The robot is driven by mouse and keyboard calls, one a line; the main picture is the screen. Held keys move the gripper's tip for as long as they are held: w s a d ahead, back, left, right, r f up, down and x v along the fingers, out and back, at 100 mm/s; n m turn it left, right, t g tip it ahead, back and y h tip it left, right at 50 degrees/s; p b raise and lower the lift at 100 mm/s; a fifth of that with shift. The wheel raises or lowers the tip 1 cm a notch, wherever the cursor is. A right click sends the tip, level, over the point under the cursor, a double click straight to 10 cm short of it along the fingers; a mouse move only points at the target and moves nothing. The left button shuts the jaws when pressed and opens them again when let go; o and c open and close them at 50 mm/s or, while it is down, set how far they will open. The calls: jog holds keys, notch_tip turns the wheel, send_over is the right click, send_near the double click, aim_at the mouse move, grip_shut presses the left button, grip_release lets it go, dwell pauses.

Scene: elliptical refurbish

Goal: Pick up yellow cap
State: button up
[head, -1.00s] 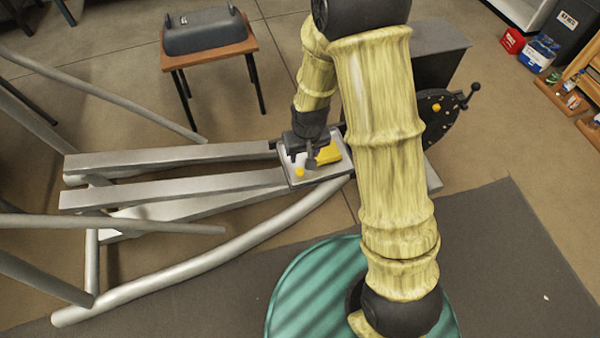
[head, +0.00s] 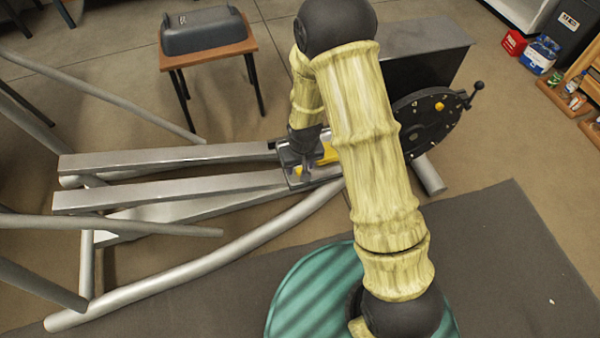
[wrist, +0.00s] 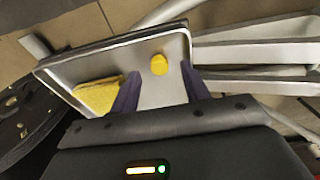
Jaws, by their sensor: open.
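The yellow cap (wrist: 159,64) lies on a light metal tray (wrist: 60,72) in the wrist view, toward the tray's edge. Nothing is between the fingers. In the head view my gripper (head: 305,172) is over the tray, which it partly hides. I cannot tell the exact height of the fingertips above the tray.
A yellow sponge-like block (wrist: 97,95) lies on the tray beside the left finger. The tray rests on the elliptical's grey rails (head: 170,191). A dark crank disc (head: 430,125) stands to the right. A stool (head: 208,56) with a dark cover stands behind.

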jog(key=shift+w+f, duration=0.1)
jog(key=shift+f, duration=0.8)
grip_shut()
